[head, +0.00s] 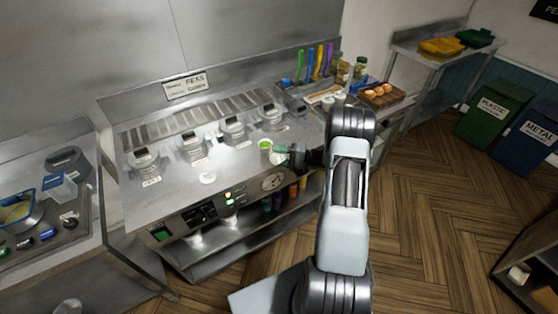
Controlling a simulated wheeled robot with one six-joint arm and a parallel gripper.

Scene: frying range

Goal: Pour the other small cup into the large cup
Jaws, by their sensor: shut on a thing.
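My gripper (293,153) is at the front right of the steel range top, partly hidden by my own arm. It is shut on a small pale green cup (281,149), which looks tilted towards the left. A pale cup with bright green contents (265,145) stands on the range top just left of it and looks like the large cup. I cannot tell whether the two cups touch or whether anything is flowing between them.
Several lidded fryer wells (233,129) line the range top behind the cups. A small white round item (208,177) lies at the front. A wooden board with round brown items (380,94) is at the right. The front left of the top is clear.

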